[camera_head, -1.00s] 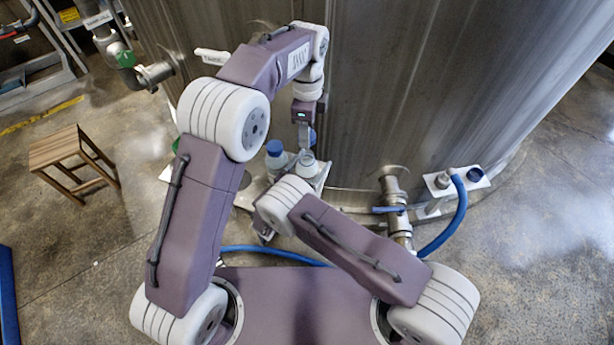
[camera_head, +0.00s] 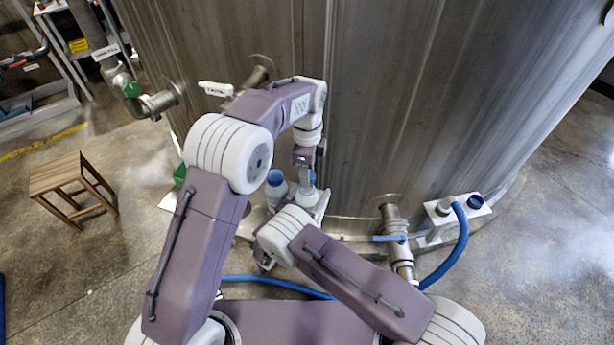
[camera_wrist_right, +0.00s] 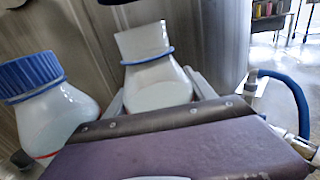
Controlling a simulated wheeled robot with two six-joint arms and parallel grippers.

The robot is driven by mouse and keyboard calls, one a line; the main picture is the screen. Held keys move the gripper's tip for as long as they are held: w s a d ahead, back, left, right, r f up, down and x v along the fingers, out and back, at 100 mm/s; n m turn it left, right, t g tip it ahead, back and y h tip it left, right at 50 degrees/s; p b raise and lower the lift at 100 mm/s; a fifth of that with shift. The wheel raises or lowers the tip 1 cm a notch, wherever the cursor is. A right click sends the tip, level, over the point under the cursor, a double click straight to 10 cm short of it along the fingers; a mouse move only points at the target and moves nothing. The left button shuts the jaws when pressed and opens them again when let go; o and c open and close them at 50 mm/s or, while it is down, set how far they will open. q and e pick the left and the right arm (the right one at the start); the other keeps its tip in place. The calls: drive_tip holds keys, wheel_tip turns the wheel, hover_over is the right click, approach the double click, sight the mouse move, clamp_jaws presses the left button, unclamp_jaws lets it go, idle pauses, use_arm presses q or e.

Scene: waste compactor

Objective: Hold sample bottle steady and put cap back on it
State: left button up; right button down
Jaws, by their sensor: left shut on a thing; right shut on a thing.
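The sample bottle (camera_wrist_right: 160,85) is white with a blue ring around its bare neck. It stands between the light fingers of my right gripper (camera_wrist_right: 158,95), which is shut on it. In the head view the bottle (camera_head: 308,194) is partly hidden. My left gripper (camera_head: 308,168) points down over it, shut on the blue cap (camera_head: 309,179). In the right wrist view the neck looks uncapped, and a dark part shows at the top edge.
A second white bottle (camera_wrist_right: 55,118) with a blue cap stands close to the left. The metal tank wall (camera_head: 400,110) rises right behind. A pipe fitting (camera_head: 395,235) and blue hose (camera_head: 455,240) are at the right. A wooden stool (camera_head: 75,185) stands far left.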

sight(307, 202)
use_arm(q)
drive_tip(key=shift+f, duration=0.45)
drive_tip(key=shift+f, duration=0.85)
drive_tip(key=shift+f, duration=0.6)
drive_tip(key=m, duration=0.5)
drive_tip(key=shift+m, duration=0.4)
drive_tip(key=m, duration=1.1)
